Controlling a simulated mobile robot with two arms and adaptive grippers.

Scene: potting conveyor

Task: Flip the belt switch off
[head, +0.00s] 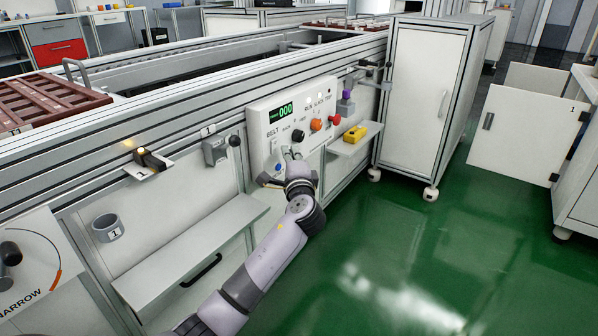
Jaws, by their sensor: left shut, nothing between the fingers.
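The white control panel (262,112) is on the side of the conveyor, with a green display reading 000. The BELT label is at its left, and the belt switch (273,147) seems to be just below it. The switch is small and partly hidden by my gripper, so I cannot tell its position. My right gripper is out of view.
A black knob (297,136), an orange button (316,125) and a red button (335,119) sit right of the switch. A grey box with a black knob (216,151) is to the left. A shelf with a yellow object (355,134) is at right. Green floor (420,240) is clear.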

